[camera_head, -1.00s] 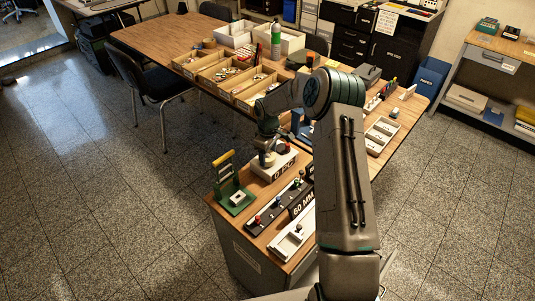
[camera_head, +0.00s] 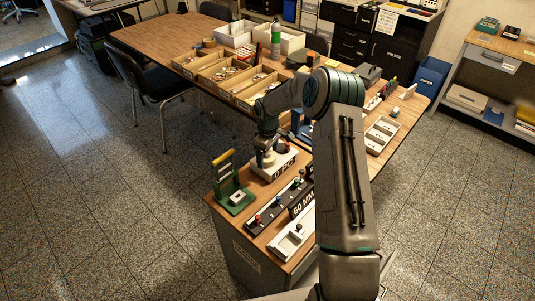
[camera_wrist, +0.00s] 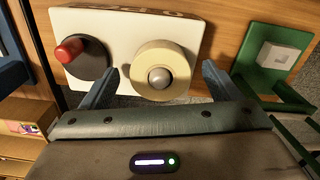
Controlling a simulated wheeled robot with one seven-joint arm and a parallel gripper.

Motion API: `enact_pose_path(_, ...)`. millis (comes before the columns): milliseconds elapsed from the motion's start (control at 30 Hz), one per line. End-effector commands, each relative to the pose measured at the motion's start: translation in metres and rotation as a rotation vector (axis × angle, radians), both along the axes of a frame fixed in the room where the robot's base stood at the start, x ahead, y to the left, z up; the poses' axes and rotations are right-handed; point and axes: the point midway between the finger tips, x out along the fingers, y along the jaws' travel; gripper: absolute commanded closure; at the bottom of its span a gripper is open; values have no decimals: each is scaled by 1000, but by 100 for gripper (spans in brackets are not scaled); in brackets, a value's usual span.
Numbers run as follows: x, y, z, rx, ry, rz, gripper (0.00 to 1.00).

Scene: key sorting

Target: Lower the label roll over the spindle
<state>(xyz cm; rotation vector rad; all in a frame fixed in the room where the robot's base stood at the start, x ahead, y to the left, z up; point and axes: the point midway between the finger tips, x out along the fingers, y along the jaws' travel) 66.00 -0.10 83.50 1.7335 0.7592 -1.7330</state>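The label roll (camera_wrist: 140,72) is a cream ring lying flat on a white base (camera_wrist: 110,25) in the wrist view. The rounded grey top of the spindle (camera_wrist: 159,78) shows inside its hole, so the roll sits around it. My gripper (camera_wrist: 157,88) is open, its two blue-grey fingers apart on either side of the roll's near edge. In the head view my gripper (camera_head: 266,148) is just above the roll and the base marked "0 PCS" (camera_head: 284,168).
A red knob on a dark disc (camera_wrist: 68,50) stands beside the roll on the same base. A green stand with a yellow bar (camera_head: 236,197) is to the left. A black "60 MM" rack (camera_head: 280,205) lies in front. Wooden trays (camera_head: 225,75) stand farther back.

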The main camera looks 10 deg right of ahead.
Motion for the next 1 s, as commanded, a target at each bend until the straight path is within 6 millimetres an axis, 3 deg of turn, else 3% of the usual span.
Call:
enact_pose_path(367,1,0,9,0,-3,0,16)
enact_pose_path(800,0,0,101,-1,-4,-1,16)
enact_pose_path(1000,0,0,130,-1,-2,0,16)
